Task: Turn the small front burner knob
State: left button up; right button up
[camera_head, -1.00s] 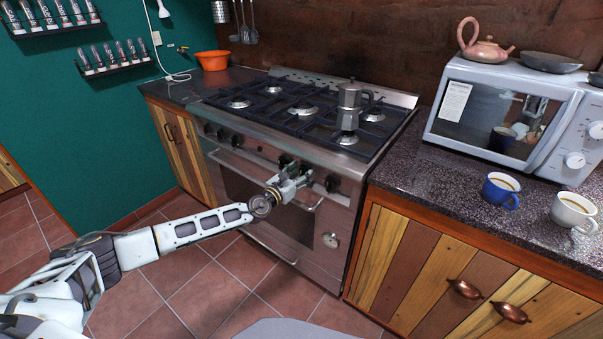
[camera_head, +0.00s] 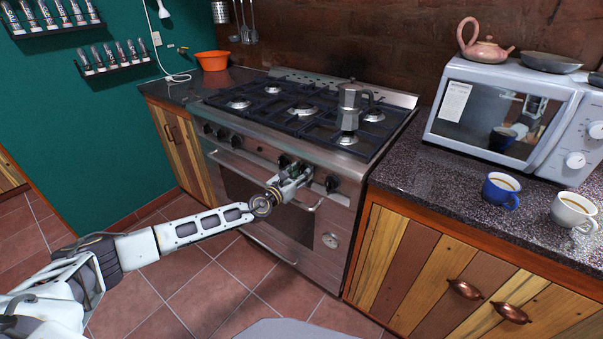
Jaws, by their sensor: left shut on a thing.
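The stove (camera_head: 275,165) stands against the back wall, with a row of black knobs along its front panel. One knob (camera_head: 332,183) shows at the right end, and another (camera_head: 284,160) shows just left of my gripper. My left gripper (camera_head: 303,173) is at the front panel between these two, shut on a burner knob. The held knob is mostly hidden behind the fingers, so its angle cannot be told. More knobs (camera_head: 221,134) sit further left. My right gripper is not in view.
A moka pot (camera_head: 349,106) stands on the right front burner. The oven handle (camera_head: 262,178) runs below the panel, close under my left arm. Two cups (camera_head: 501,190) (camera_head: 574,211) and a microwave (camera_head: 505,115) are on the right counter (camera_head: 425,172).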

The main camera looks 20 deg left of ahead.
pick_arm(q)
jog(key=shift+n, duration=0.3)
jog(key=shift+a+n+b, duration=0.1)
jog(key=shift+n+b, duration=0.3)
jog(key=n+b, duration=0.1)
jog(key=n, duration=0.2)
jog(key=shift+a+f, duration=0.15)
jog(key=n, duration=0.2)
jog(key=shift+w+a+n+b, duration=0.1)
jog(key=shift+n+b, duration=0.2)
jog(key=shift+n, duration=0.1)
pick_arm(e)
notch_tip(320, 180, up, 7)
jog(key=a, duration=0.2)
pick_arm(q)
jog(key=n, duration=0.3)
jog(key=shift+a+n, duration=0.1)
jog(key=shift+n, duration=0.2)
jog(key=n+p, duration=0.1)
jog(key=n, duration=0.3)
jog(key=n+p, duration=0.1)
jog(key=shift+w+a+f+n+p, duration=0.1)
jog(key=shift+a+f+n+p, duration=0.05)
jog(key=shift+f+n+p, duration=0.2)
jog(key=shift+n, duration=0.65)
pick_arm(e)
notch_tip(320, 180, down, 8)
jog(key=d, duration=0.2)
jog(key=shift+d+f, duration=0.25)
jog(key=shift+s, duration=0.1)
